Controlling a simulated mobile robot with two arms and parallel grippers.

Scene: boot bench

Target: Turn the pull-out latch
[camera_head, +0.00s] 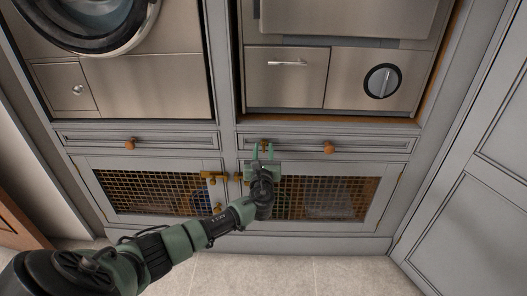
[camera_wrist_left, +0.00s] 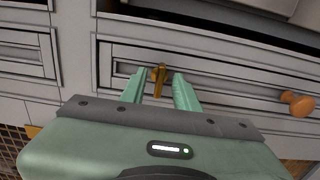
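The pull-out latch appears to be the small brass piece (camera_head: 264,146) on the front of the right drawer, near its left end. In the left wrist view the brass latch (camera_wrist_left: 160,82) hangs roughly upright, with a rounded knob at its top. My left gripper (camera_head: 263,151) is at the drawer front with its two green fingers apart. In the left wrist view the fingers of my left gripper (camera_wrist_left: 159,74) appear on either side of the latch, with visible gaps. I cannot tell how deep the fingertips reach. My right gripper is not in view.
The right drawer (camera_head: 378,143) has a round wooden knob (camera_head: 328,147); the left drawer has another (camera_head: 130,144). A washer (camera_head: 90,20) and a steel appliance with a dial (camera_head: 382,81) sit above. The floor (camera_head: 300,275) is clear.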

